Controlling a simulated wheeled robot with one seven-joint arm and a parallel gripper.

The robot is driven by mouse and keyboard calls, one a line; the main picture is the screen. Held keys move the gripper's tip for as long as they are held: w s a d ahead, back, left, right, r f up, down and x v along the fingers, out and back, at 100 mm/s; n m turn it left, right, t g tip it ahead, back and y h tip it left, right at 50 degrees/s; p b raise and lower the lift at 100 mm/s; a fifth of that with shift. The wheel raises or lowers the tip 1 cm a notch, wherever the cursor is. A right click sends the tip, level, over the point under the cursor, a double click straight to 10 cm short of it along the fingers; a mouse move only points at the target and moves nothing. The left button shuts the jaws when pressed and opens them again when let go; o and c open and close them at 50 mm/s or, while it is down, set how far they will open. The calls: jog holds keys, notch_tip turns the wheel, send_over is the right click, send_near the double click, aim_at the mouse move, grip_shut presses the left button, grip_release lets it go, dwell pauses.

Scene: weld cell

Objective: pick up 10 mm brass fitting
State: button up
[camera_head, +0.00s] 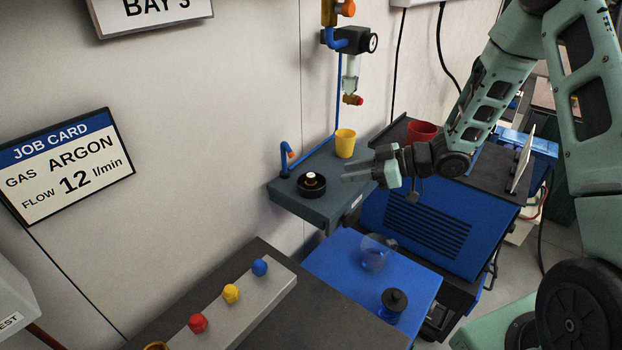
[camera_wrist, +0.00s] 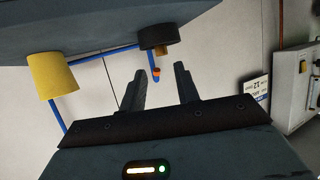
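A small brass-coloured piece with a pale top (camera_head: 311,178) stands in a black round holder (camera_head: 312,190) on the small grey wall shelf (camera_head: 303,207). Whether it is the 10 mm brass fitting I cannot tell.
A yellow cup (camera_head: 345,143) stands on the shelf behind my gripper. A blue hose end (camera_head: 286,152) rises at the shelf's left. A regulator (camera_head: 352,72) hangs above. A red cup (camera_head: 421,132) sits on the blue machine (camera_head: 425,225). Coloured caps line a grey bar (camera_head: 250,297) below.

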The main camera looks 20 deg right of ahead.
aim_at(320, 177)
jog(key=x, duration=0.3)
jog(key=shift+w+a+p, duration=0.1)
jog(key=shift+a+p, duration=0.05)
jog(key=shift+p, duration=0.15)
jog(key=p+x, duration=0.2)
jog(key=x, duration=0.2)
jog(key=shift+w+a+p, duration=0.1)
jog(key=shift+a+p, duration=0.25)
jog(key=shift+w+a+f, duration=0.25)
jog(key=shift+a, duration=0.05)
grip_shut()
